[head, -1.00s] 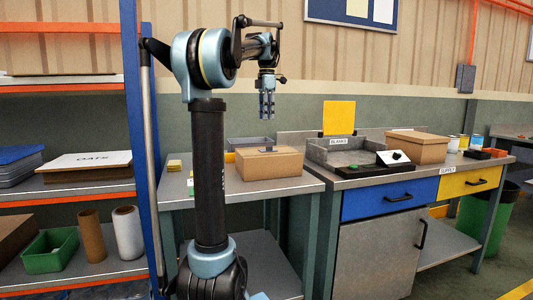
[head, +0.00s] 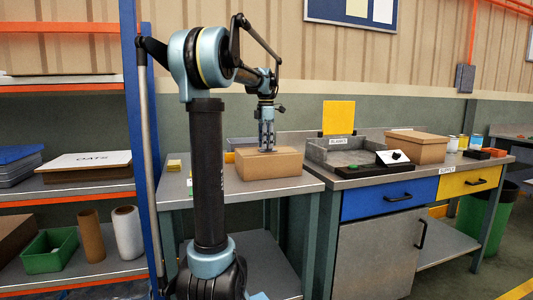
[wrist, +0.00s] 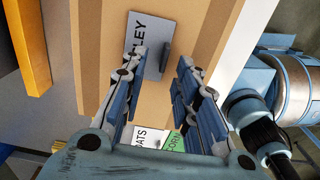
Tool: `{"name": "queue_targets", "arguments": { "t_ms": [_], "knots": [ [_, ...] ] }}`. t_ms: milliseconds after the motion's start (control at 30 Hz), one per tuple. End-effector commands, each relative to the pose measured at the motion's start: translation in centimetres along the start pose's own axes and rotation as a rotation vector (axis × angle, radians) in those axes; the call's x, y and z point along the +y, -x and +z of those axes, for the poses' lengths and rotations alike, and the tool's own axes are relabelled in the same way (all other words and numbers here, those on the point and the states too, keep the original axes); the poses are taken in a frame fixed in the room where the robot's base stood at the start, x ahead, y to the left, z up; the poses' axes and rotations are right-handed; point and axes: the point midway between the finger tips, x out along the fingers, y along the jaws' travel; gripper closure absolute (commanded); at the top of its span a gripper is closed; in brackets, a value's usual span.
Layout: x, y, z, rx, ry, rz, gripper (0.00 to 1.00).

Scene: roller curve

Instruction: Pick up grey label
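The grey label (wrist: 145,36) lies flat on top of a cardboard box, with dark letters ending in "LEY" showing in the wrist view. A dark grip bar (wrist: 166,61) stands at its edge. My gripper (wrist: 162,60) is open, with one finger on each side of the bar and no visible contact. In the head view my gripper (head: 267,149) points straight down just over the box top and hides most of the label there.
The cardboard box (head: 262,172) stands on a grey table. In the wrist view a white "OATS" label (wrist: 150,138) and a green label (wrist: 174,143) lie below, between the fingers. A workbench (head: 372,178) with a grey tray is to the right; shelves stand left.

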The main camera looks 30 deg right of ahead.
Motion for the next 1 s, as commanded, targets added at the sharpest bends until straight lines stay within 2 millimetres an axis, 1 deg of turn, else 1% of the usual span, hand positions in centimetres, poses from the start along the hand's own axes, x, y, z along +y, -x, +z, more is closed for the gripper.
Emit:
{"name": "queue_targets", "arguments": {
  "t_ms": [100,367,400,533,867,1000],
  "knots": [
    [-0.01,-0.86,0.00,0.000,0.000,0.001,0.72],
    [-0.01,-1.02,0.04,0.000,0.000,0.001,0.72],
    [-0.02,-1.02,0.05,0.000,0.000,0.001,0.81],
    [-0.04,-1.01,0.16,0.000,-0.002,0.001,1.00],
    [-0.02,-1.00,0.15,0.000,-0.001,0.002,1.00],
    [-0.01,-0.53,0.15,0.000,-0.001,0.002,1.00]
  ]
}}
